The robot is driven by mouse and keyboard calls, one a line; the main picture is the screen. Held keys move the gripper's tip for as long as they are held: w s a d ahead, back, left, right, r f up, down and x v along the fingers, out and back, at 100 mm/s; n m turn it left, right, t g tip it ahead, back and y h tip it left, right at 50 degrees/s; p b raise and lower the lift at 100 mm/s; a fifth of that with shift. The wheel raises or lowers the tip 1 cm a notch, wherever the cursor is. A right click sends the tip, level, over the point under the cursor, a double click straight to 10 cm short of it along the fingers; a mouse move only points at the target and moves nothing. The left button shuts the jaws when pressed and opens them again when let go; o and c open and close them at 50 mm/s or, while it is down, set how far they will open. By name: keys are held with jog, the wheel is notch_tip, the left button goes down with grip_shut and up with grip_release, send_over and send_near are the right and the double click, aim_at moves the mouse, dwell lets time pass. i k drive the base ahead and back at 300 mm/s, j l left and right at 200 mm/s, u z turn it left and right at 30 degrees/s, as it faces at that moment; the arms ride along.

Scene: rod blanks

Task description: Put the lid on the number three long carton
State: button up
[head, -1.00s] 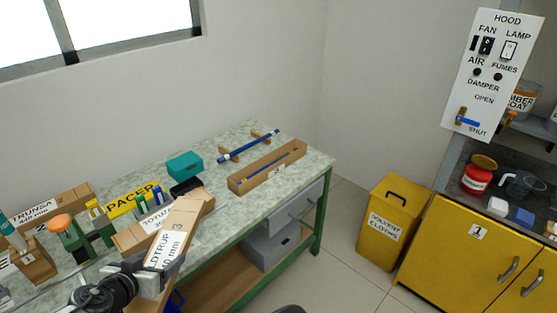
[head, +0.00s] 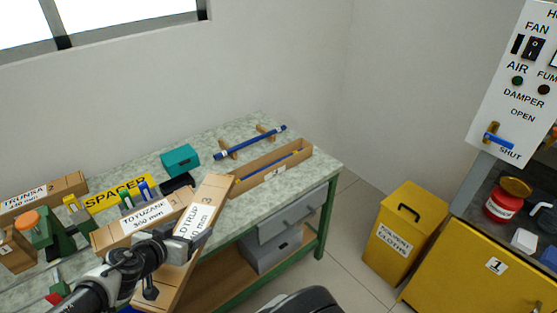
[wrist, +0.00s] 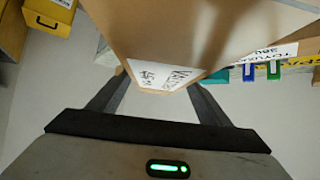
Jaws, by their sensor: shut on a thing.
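My gripper (head: 188,238) is shut on a long brown cardboard lid (head: 178,278) with a white label bearing a 3 and partly hidden text. The lid is held tilted at the bench's front edge; in the wrist view it (wrist: 190,30) fills the space between the fingers (wrist: 160,95). The long open carton (head: 298,163) lies at the right end of the bench, with a blue rod (head: 285,160) inside and a small label in front. The lid's far end overlaps the carton's left end in the picture; I cannot tell if they touch.
A closed TOYUZANE carton (head: 118,235) lies left of the lid, with a TRUNSA carton (head: 70,187) behind. A teal box (head: 180,160), a yellow SPACER sign (head: 100,198) and a blue rod on wooden rests (head: 245,144) stand near. A yellow bin (head: 405,225) is right of the bench.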

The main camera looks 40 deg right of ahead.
aim_at(247, 185)
jog(key=i+l, duration=0.1)
jog(key=l, duration=0.35)
jog(key=i+l, duration=0.1)
jog(key=l, duration=0.4)
jog(key=i+l, duration=0.15)
jog(key=l, duration=0.15)
jog(key=i+l, duration=0.2)
jog(key=l, duration=0.15)
